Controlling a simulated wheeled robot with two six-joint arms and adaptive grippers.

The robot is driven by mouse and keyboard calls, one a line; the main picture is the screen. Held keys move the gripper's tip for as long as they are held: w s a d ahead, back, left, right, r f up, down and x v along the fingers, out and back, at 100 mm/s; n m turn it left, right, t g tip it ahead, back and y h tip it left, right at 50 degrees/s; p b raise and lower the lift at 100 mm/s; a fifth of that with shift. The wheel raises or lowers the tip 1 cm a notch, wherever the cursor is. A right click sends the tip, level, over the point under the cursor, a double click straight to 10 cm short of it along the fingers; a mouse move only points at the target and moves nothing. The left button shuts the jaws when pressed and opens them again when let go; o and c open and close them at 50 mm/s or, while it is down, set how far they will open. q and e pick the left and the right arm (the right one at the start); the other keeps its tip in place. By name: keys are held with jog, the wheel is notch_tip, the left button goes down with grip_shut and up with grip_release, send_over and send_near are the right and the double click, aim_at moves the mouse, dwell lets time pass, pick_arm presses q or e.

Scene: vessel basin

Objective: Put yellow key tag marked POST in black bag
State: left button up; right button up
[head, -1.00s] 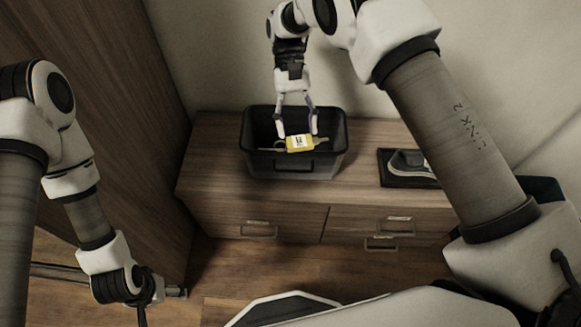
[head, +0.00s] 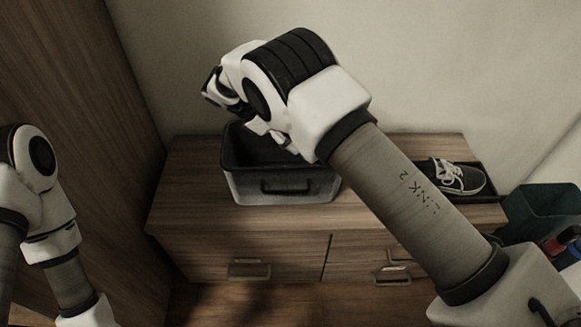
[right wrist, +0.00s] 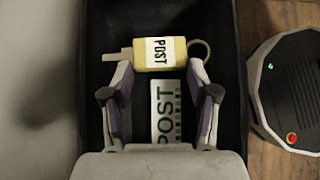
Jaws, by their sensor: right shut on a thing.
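The yellow key tag (right wrist: 172,53) has a white label reading POST, a key at its left and a ring at its right. My right gripper (right wrist: 159,70) is shut on it, with one finger on each side in the right wrist view. The black bag, an open box-like container with a front handle, stands on the wooden cabinet in the head view (head: 285,188). My left gripper is outside the head view.
A white card (right wrist: 164,105) with green POST lettering shows between the fingers. A tray with a dark shoe (head: 458,179) sits on the cabinet's right. A dark green bin (head: 540,212) stands farther right. The wooden cabinet (head: 185,190) has clear top left of the bag.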

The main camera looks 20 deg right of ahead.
notch_tip(320, 180, down, 8)
jog(key=shift+r+b, duration=0.1)
jog(key=shift+b, duration=0.7)
jog(key=shift+f, duration=0.4)
jog(key=shift+f+b, duration=0.4)
jog(key=shift+f, duration=0.15)
jog(key=o, duration=1.1)
jog(key=shift+o, duration=0.2)
jog(key=shift+r, duration=0.1)
